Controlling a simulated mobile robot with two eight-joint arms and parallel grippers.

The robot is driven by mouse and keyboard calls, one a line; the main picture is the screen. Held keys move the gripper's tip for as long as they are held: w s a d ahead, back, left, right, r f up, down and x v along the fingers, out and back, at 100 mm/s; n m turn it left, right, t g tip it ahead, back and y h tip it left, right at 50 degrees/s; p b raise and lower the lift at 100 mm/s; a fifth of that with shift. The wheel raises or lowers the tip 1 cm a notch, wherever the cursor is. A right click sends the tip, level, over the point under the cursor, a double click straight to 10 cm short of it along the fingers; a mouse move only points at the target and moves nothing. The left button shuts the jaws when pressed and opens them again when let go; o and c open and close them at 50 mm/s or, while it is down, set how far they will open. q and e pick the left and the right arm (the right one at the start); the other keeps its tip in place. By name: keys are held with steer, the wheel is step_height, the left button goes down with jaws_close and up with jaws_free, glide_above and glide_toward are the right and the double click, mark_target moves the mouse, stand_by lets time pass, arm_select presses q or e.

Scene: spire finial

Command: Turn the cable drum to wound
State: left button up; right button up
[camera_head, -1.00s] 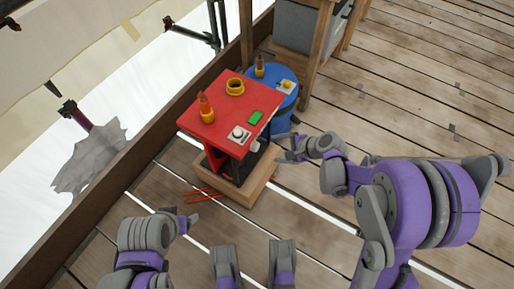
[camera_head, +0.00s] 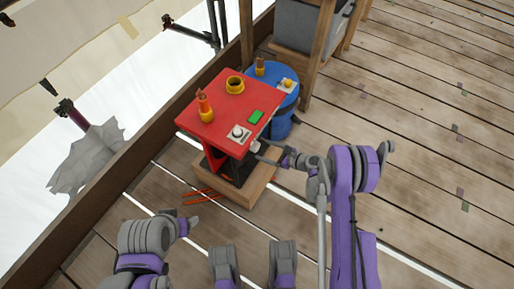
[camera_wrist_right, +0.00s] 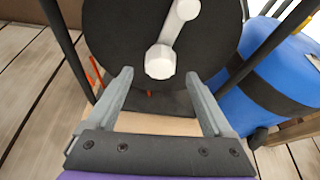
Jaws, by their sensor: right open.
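The cable drum is a dark round disc (camera_wrist_right: 125,35) with a pale crank arm and knob (camera_wrist_right: 160,62), large in the right wrist view. In the head view the drum is mostly hidden under the red tabletop (camera_head: 222,118); a pale bit of the crank (camera_head: 254,147) shows at its right side. My right gripper (camera_head: 260,152) is open in front of the drum's right side. In the wrist view its two fingers (camera_wrist_right: 158,76) stand either side of the crank's lower knob, apart from it, with nothing held. My left gripper (camera_head: 194,212) hangs low at left, away from the drum; its jaws are unclear.
The drum stands on a wooden block (camera_head: 232,187). A blue barrel (camera_head: 281,125) stands close behind right. Orange rods (camera_head: 200,196) lie on the planks at left. A wooden post (camera_head: 317,50) rises behind.

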mark_target(258, 148)
steer(key=b+x, duration=0.1)
steer(key=x, duration=0.4)
steer(key=shift+a, duration=0.1)
jaws_close()
stand_by(0.3)
